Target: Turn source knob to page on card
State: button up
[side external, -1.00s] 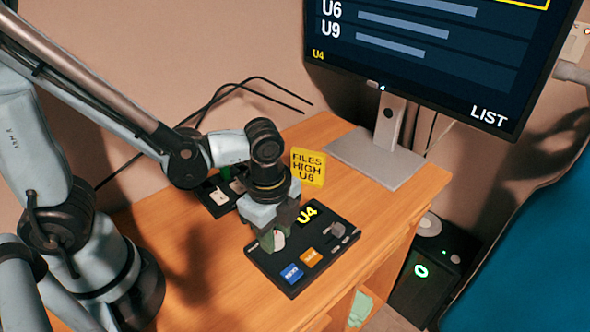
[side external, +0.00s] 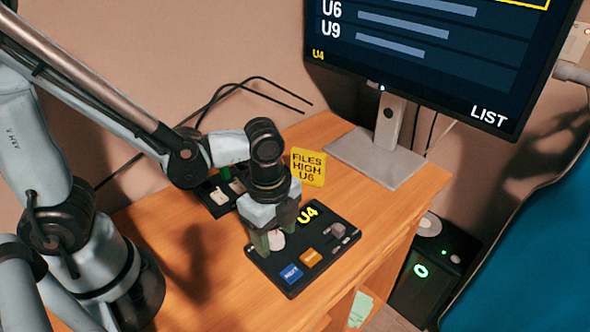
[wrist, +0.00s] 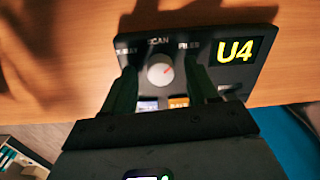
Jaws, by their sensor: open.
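The black control panel (side external: 318,258) lies on the wooden desk. Its round white source knob (wrist: 160,72) has a red pointer line aimed up and right, toward the FILES label (wrist: 189,46). SCAN (wrist: 158,41) is printed above it, and a partly hidden label is at the left. My gripper (side external: 275,240) points down over the panel, open, with its fingers on either side of the knob; gaps show beside it in the wrist view. The yellow card (side external: 308,167) reads FILES HIGH U6.
The panel display (wrist: 239,50) reads U4. Blue (side external: 291,273) and orange (side external: 311,257) buttons and a grey control (side external: 338,230) share the panel. A monitor (side external: 430,60) showing LIST stands behind on its base. A second dark box (side external: 217,197) sits behind my gripper.

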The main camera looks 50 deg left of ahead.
aim_at(273, 239)
jog(key=shift+r, duration=0.1)
notch_tip(273, 239, up, 12)
jog(key=shift+s, duration=0.3)
dwell(0.5)
jog(key=w+a+n+t, duration=0.1)
jog(key=a+n+t, duration=0.2)
jog(key=a+n, duration=0.2)
jog(key=w+a+f+n+t, duration=0.1)
jog(key=a+n, duration=0.4)
jog(key=n, duration=0.6)
jog(key=w+t, duration=0.1)
jog(key=t, duration=0.1)
jog(key=shift+w+a+f+n+t, duration=0.2)
jog(key=shift+w+a+n+t, duration=0.05)
jog(key=shift+n+t, duration=0.05)
